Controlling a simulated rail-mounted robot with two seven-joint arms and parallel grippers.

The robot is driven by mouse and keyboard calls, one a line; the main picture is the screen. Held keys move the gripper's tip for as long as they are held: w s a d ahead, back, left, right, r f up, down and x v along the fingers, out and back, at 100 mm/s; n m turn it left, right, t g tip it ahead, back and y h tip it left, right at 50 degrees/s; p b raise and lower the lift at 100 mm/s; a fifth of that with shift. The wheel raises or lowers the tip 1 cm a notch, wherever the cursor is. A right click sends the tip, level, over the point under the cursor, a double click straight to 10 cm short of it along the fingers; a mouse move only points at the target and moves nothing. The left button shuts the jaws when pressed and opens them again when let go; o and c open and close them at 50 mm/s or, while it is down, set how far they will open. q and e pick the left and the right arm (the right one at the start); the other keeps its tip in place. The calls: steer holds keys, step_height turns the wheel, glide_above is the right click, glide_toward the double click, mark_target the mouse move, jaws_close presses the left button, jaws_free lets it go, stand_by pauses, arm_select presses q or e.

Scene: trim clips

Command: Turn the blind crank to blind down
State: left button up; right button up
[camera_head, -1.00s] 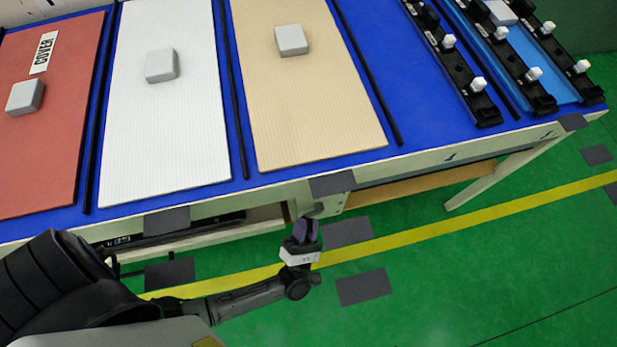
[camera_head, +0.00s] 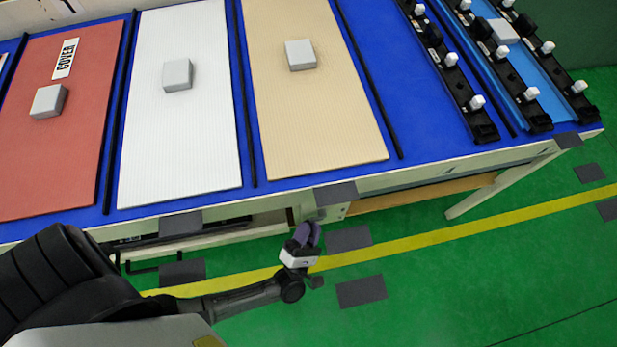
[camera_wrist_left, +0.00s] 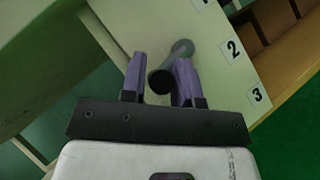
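The blind crank (camera_wrist_left: 162,80) shows in the left wrist view as a grey rod with a dark round end, in front of a pale panel. My left gripper (camera_wrist_left: 160,72) has its two purple fingers on either side of the dark end, which fills the gap between them; it looks shut on it. In the head view my left gripper (camera_head: 306,235) is just below the table's front edge, and a small grey part of the crank (camera_head: 319,214) shows above its fingertips. The blind is not recognisable in view. My right gripper is not in view.
The blue-topped table (camera_head: 430,110) carries red, white and beige panels with grey blocks and black clip rails at the right. The pale panel (camera_wrist_left: 218,75) bears number labels. The green floor (camera_head: 450,270) with a yellow line is clear at the right.

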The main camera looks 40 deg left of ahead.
arm_select(q)
steer(key=shift+o, duration=1.4)
steer(key=shift+w, duration=0.1)
steer(key=shift+f, duration=0.1)
steer(key=v, duration=1.4)
